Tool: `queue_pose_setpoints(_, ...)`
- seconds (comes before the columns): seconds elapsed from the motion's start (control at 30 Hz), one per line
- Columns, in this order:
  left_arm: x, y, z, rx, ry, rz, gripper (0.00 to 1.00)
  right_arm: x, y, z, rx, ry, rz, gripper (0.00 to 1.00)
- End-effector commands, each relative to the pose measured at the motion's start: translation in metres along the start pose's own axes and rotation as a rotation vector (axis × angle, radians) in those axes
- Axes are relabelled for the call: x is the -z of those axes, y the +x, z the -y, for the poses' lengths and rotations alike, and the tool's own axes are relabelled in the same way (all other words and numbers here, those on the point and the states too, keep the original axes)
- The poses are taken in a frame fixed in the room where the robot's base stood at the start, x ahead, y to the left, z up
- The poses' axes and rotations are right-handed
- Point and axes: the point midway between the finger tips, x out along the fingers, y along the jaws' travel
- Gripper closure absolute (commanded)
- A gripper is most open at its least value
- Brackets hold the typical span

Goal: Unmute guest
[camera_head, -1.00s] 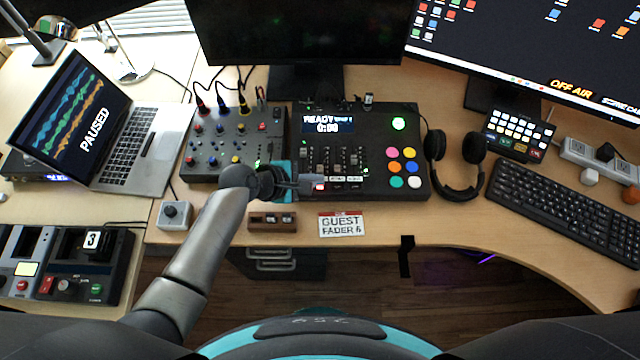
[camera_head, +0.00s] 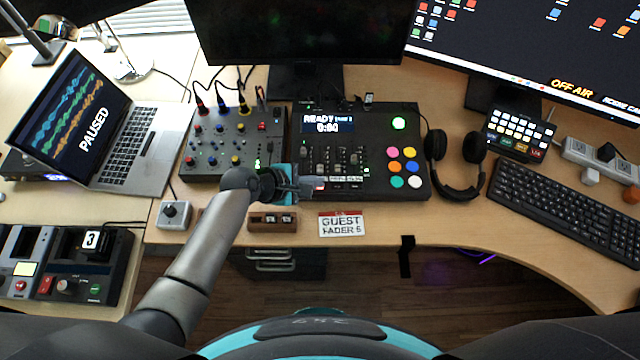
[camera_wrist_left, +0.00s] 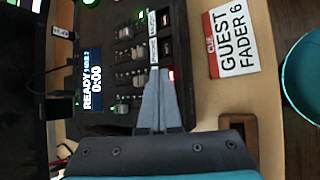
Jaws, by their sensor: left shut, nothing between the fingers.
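The mixer console (camera_head: 420,184) stands mid-desk, with a row of faders (camera_head: 335,162), round coloured buttons and a display (camera_head: 328,123) reading READY and 0:00. A cue card (camera_head: 342,224) reading "GUEST FADER 6" lies in front of it; it also shows in the left wrist view (camera_wrist_left: 232,42). My left gripper (camera_head: 314,186) is shut and empty at the console's front left. In the left wrist view its fingertips (camera_wrist_left: 160,72) are at small labelled keys below the faders, beside a red-lit spot (camera_wrist_left: 171,75). Whether they touch is unclear. My right gripper is out of view.
A knob mixer (camera_head: 225,140) with cables stands left of the console, headphones (camera_head: 455,165) right of it. A small wooden block (camera_head: 272,222) and a joystick box (camera_head: 174,214) sit near the front edge. A laptop (camera_head: 125,150) reads PAUSED.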

Motion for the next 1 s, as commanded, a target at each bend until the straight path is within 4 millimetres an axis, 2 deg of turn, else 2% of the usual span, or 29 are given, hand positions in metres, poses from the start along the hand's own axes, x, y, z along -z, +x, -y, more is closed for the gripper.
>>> queue_pose_setpoints(1.0, 0.0055, 0.0059, 0.0085, 0.009, -0.002, -0.006, 1.0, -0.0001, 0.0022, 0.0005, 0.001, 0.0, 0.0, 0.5)
